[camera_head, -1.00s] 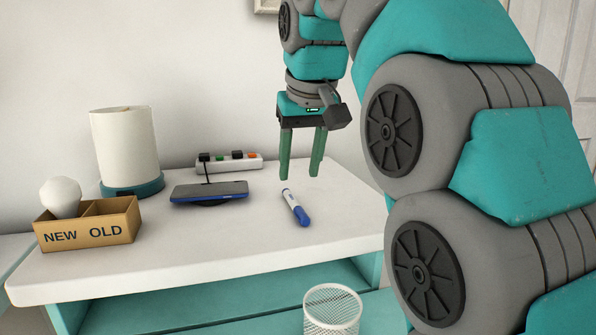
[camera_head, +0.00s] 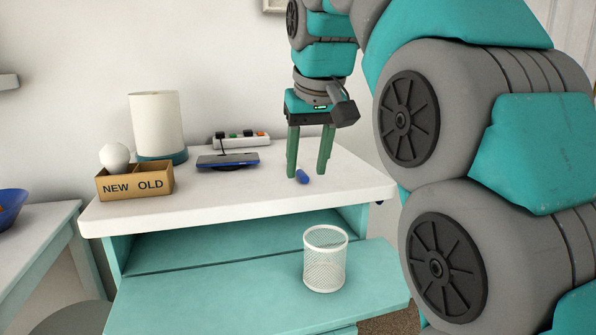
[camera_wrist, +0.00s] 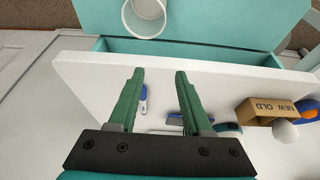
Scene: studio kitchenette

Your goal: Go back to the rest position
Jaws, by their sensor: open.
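My gripper (camera_head: 309,174) has green fingers that point down, apart and with nothing between them. It hangs above the right part of the white tabletop (camera_head: 230,203). In the head view a blue and white marker (camera_head: 302,176) lies on the tabletop, partly hidden behind the fingers. In the wrist view the fingers of my gripper (camera_wrist: 157,72) are spread wide, and the marker (camera_wrist: 143,98) shows beyond them on the tabletop, near the left finger.
A box marked NEW and OLD (camera_head: 134,186) with a bulb (camera_head: 114,157), a lamp (camera_head: 156,124), a phone on a stand (camera_head: 228,160) and a power strip (camera_head: 241,141) stand on the table. A mesh basket (camera_head: 324,262) stands on the teal surface below.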

